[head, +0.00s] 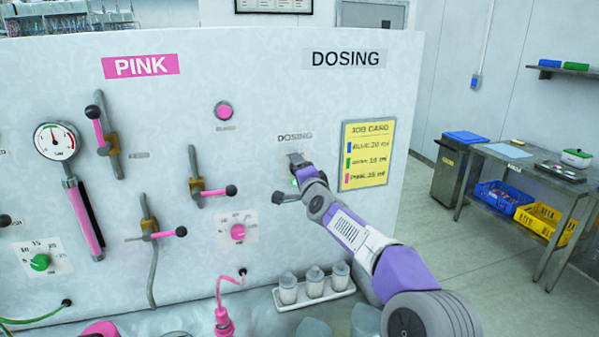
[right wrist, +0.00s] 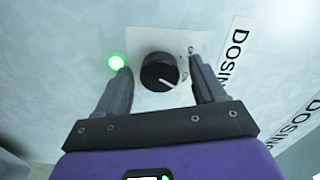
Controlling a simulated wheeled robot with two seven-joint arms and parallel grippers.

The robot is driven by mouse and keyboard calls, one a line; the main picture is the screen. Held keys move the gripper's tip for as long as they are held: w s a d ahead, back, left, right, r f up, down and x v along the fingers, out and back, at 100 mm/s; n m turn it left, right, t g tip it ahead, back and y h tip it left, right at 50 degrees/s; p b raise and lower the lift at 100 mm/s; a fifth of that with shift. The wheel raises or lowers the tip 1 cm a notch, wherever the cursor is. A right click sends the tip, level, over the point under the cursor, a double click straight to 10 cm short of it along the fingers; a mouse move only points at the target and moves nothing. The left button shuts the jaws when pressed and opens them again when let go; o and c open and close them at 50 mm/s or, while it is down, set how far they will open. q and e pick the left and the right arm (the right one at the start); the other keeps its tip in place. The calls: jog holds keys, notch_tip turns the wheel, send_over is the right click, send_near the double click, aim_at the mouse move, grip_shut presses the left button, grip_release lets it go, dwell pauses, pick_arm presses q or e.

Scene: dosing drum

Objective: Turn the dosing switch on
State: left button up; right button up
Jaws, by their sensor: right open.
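The dosing switch (right wrist: 159,72) is a round black knob with a white pointer line, on a small white plate on the panel. It shows in the right wrist view, its pointer slanting toward the lower right of that picture. A green lamp (right wrist: 116,62) beside it is lit. My right gripper (right wrist: 160,80) is open, one finger on each side of the knob, with visible gaps; I cannot tell how far the tips are from the panel. In the head view my right gripper (head: 288,178) is under the small DOSING label (head: 295,137) and hides the knob. My left gripper is out of view.
A yellow job card (head: 367,155) hangs right of the switch. Levers (head: 205,190), a pink knob (head: 238,232) and a gauge (head: 56,141) are to the left. A white tray (head: 315,298) with jars stands below. A metal table (head: 495,153) is at the right.

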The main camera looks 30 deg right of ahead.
jog(key=shift+s, duration=0.1)
jog(key=b+v, duration=0.1)
jog(key=v, duration=0.6)
jog(key=shift+s, duration=0.2)
dwell(0.3)
